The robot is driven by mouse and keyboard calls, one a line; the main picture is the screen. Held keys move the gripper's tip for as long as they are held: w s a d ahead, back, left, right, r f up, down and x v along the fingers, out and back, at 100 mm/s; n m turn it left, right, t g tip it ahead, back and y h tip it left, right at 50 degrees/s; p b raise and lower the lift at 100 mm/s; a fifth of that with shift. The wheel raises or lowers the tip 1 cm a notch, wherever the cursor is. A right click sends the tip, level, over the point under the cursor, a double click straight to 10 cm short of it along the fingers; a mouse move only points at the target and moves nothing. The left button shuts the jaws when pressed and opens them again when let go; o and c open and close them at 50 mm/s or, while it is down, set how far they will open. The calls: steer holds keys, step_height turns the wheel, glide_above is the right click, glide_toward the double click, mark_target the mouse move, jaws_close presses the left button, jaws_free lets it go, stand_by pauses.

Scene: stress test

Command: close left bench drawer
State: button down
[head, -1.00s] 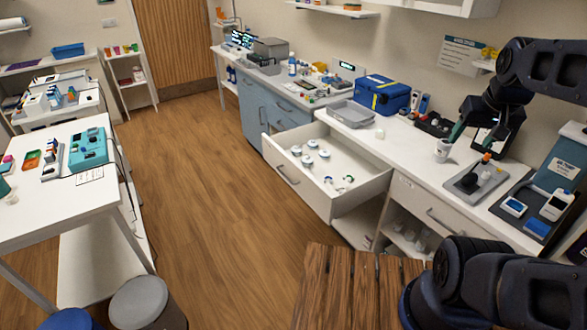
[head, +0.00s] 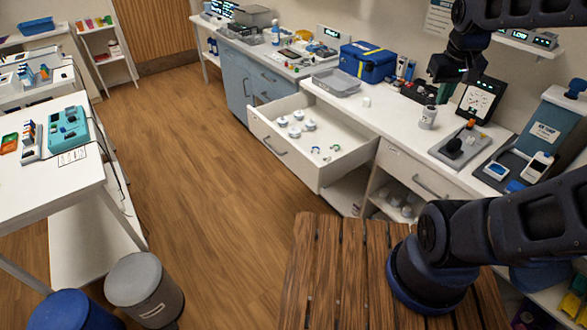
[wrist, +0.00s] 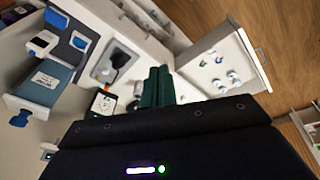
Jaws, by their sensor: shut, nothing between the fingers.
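The left bench drawer (head: 312,150) is pulled out from the white bench, with its front panel and handle (head: 275,148) facing the floor at left. Several white round items with blue parts and a few small rings lie inside. The drawer also shows in the wrist view (wrist: 207,62), up and right of my fingers. My gripper (head: 445,92) hangs above the bench top, to the right of the drawer and apart from it. In the wrist view its green fingers (wrist: 158,86) are together and empty.
A white jar (head: 428,117), a grey plate with a dark device (head: 459,146) and a dial gauge (head: 482,99) stand near my gripper. A grey tray (head: 336,82) and blue case (head: 367,61) stand behind the drawer. Floor left of the drawer is clear.

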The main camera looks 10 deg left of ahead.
steer(key=w+a+f+n+g+h, duration=0.2)
steer(key=w+a+f+n, duration=0.1)
steer(key=w+a, duration=0.25)
steer(key=n+t+h, duration=0.5)
steer(key=n+h, duration=0.6)
steer(key=n, duration=0.4)
glide_above(302, 168)
steer(key=s+a, duration=0.2)
steer(key=s, duration=0.2)
step_height(302, 168, down, 28)
steer(key=s+a+f+n+t+y, duration=0.1)
steer(key=s+a+f+n+t, duration=0.3)
steer(key=f, duration=0.4)
steer(key=s+a+f+n+t, duration=0.35)
steer(key=a+f, duration=0.25)
steer(key=f, duration=0.2)
steer(key=shift+m, duration=0.35)
steer(key=x, duration=1.3)
steer(key=shift+d, duration=0.3)
steer(key=shift+w+d, duration=0.1)
steer(key=shift+w, duration=0.05)
